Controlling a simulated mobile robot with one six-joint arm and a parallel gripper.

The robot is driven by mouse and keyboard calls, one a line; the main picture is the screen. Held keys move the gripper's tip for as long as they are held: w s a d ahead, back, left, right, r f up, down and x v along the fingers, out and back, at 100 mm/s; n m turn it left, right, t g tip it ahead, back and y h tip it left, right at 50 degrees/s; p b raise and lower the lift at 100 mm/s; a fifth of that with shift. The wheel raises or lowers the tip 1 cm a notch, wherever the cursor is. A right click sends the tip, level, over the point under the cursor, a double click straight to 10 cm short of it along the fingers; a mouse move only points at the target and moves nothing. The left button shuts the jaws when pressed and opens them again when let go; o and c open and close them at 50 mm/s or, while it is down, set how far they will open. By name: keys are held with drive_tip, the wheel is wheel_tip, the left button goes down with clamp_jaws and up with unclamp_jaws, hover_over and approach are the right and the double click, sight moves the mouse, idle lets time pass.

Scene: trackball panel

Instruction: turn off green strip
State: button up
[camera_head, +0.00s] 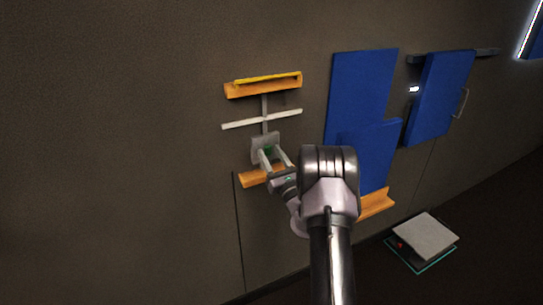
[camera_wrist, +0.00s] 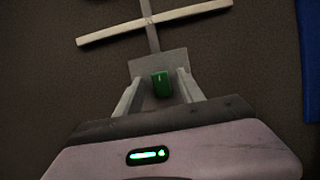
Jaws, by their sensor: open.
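A small green block (camera_wrist: 161,84), like a switch or knob, sits on a square grey plate (camera_wrist: 147,65) on the wall. In the head view the plate (camera_head: 264,141) shows below a white crossbar, with only a dark green bit (camera_head: 269,151) visible between my fingers. My gripper (camera_wrist: 159,78) is open, one finger on each side of the green block, with gaps visible beside it. In the head view my gripper (camera_head: 268,150) is right at the plate. I cannot tell whether the fingertips touch the plate. No lit green strip shows on the wall.
A white crossbar (camera_head: 244,123) on a post and an orange ledge with a yellow strip (camera_head: 267,80) are above the plate. Another orange ledge (camera_head: 250,179) is below. Blue panels (camera_head: 360,90) stand to the right. A grey-topped box (camera_head: 422,236) is on the floor.

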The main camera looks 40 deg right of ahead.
drive_tip(key=v, duration=1.7)
drive_tip(key=shift+s, duration=0.25)
